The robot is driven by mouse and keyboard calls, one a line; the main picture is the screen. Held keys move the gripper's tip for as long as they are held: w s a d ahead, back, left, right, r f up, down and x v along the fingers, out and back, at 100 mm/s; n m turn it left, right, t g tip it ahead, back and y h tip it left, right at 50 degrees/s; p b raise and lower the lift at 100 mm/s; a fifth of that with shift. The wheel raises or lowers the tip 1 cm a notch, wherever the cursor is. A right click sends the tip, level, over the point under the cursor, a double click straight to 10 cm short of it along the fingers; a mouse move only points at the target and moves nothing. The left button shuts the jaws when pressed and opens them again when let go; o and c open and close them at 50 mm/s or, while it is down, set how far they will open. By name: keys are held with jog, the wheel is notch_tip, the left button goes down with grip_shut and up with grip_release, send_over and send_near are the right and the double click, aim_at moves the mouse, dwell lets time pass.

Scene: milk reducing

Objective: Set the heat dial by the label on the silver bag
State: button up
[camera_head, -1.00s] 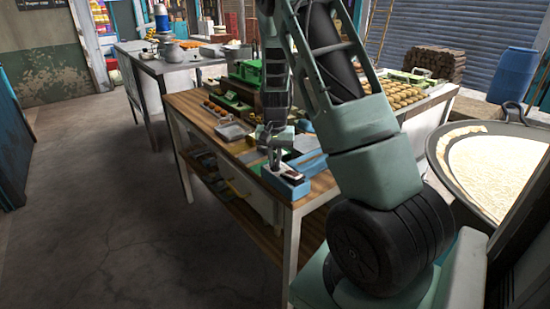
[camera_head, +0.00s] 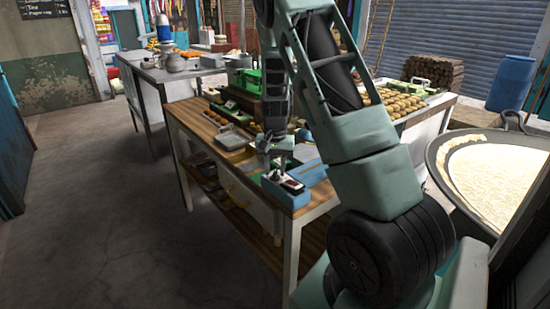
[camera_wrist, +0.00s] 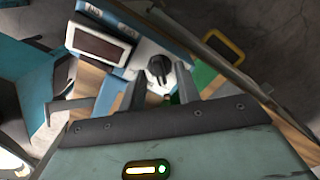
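The blue control box (camera_head: 290,197) stands at the near corner of the wooden-topped workbench, with a dark display on top. In the wrist view the dark display (camera_wrist: 97,43) is at upper left, and the heat dial (camera_wrist: 158,70), a dark round knob, sits on a pale panel beside it. My gripper (camera_wrist: 160,88) is open. Its two dark fingers are apart, one to each side of the dial in the picture; whether they touch it I cannot tell. In the head view my gripper (camera_head: 267,166) hangs just over the box. I cannot make out the silver bag or its label.
A metal tray (camera_head: 233,140) and racks of small goods lie behind the box on the bench. A wide pan of pale liquid (camera_head: 505,175) stands at the right. A yellow loop handle (camera_wrist: 224,47) sticks out from the bench front. The floor at left is clear.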

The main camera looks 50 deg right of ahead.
aim_at(275, 172)
notch_tip(275, 172, up, 17)
jog(key=b, duration=0.2)
jog(key=shift+r, duration=0.15)
dwell(0.6)
jog(key=s+a+f+n, duration=0.1)
jog(key=a+n, duration=0.3)
jog(key=a, duration=0.7)
jog(key=s+a+f+n+y, duration=0.1)
jog(key=s+a+f+n, duration=0.15)
jog(key=a, duration=0.85)
jog(key=s+a+f+n, duration=0.1)
jog(key=a+n, duration=0.3)
jog(key=a, duration=0.7)
jog(key=s+a+f+n, duration=0.1)
jog(key=s+a+n, duration=0.3)
jog(key=s, duration=0.5)
jog(key=s+a+f+n, duration=0.2)
jog(key=s+a+n, duration=0.3)
jog(key=s+a, duration=0.2)
jog(key=shift+s+a+f, duration=0.25)
jog(key=shift+s+a, duration=0.1)
jog(key=shift+s, duration=0.55)
